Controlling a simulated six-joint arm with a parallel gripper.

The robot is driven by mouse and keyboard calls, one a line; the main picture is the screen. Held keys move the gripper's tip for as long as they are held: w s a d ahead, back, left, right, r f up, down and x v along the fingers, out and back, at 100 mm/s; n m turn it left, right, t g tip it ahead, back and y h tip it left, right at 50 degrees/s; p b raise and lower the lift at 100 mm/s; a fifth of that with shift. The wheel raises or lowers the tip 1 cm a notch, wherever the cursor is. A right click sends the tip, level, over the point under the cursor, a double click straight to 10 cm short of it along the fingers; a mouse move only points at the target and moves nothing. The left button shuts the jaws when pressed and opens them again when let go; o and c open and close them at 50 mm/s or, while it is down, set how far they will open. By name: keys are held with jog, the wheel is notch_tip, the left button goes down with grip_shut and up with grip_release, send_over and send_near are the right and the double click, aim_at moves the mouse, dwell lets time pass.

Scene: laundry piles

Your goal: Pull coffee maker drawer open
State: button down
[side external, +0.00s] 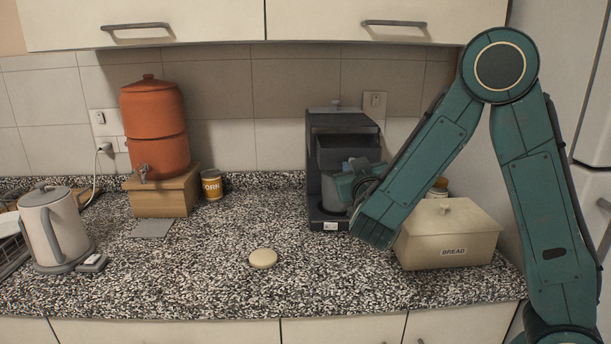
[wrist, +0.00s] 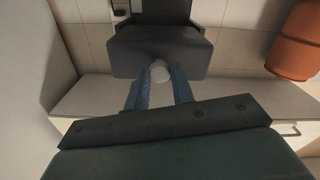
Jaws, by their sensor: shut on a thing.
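The dark coffee maker (side external: 340,124) stands against the tiled wall, right of centre in the side view. Its dark drawer front (side external: 348,152) faces the room and also shows in the wrist view (wrist: 150,45). My gripper (side external: 352,178) is right in front of the drawer. In the wrist view its two blue fingers (wrist: 160,82) are shut on the small pale round knob (wrist: 160,69) at the drawer's edge. My arm hides part of the coffee maker's front right. I cannot tell how far the drawer stands out.
A bread box (side external: 447,234) stands close to the right of my gripper. An orange water dispenser (side external: 157,130) on a wooden stand, a tin (side external: 212,185) and a kettle (side external: 52,226) are to the left. A pale disc (side external: 262,258) lies on the otherwise clear front counter.

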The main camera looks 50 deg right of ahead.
jog(key=c, duration=1.2)
grip_release()
jog(key=shift+s+a+r, duration=0.35)
jog(key=shift+r, duration=0.8)
jog(key=shift+s+a+r, duration=0.35)
jog(key=shift+r, duration=0.85)
jog(key=shift+s+a+r, duration=0.35)
jog(key=shift+r, duration=0.8)
